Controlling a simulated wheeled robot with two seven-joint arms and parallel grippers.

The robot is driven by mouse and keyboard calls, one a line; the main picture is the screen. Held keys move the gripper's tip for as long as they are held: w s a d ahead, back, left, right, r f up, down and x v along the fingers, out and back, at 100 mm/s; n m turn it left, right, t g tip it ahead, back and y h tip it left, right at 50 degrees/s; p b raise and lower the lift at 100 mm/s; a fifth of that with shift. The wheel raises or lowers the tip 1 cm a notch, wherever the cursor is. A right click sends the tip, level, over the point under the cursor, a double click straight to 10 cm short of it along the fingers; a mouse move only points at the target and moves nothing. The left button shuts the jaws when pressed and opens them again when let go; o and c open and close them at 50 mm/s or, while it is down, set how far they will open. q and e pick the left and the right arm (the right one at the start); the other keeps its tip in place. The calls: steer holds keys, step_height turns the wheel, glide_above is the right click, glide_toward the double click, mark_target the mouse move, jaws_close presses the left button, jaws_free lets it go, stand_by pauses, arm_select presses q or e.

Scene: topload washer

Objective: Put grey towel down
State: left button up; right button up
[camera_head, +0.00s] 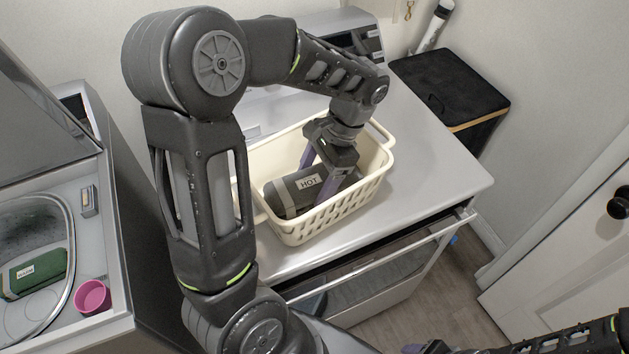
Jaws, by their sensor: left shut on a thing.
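A rolled grey towel (288,194) with a white label reading "HOT" lies inside the cream laundry basket (338,212). My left gripper (314,180) reaches down into the basket from above. Its purple fingers are on either side of the towel, shut on it. The towel is low in the basket, but I cannot tell whether it rests on the bottom. The towel's right end is partly hidden by the gripper. My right gripper (425,347) shows only in part at the bottom edge, and its jaws cannot be made out.
The basket stands on a white appliance top (440,178) with clear room to its right. A black bin (450,85) stands behind right; a white door (575,265) is at right.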

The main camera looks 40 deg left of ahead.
mark_target(326, 175)
arm_select(q)
steer(key=shift+f, duration=0.2)
steer(key=o, duration=1.5)
steer(key=shift+o, duration=0.2)
steer(key=shift+r, duration=0.15)
steer(key=shift+v, duration=1.25)
steer(key=p+v, duration=0.2)
steer(key=v, duration=0.2)
steer(key=shift+d+r, duration=0.1)
steer(key=shift+r, duration=0.15)
steer(key=shift+w+r+p, duration=0.2)
steer(key=shift+r+p, duration=0.15)
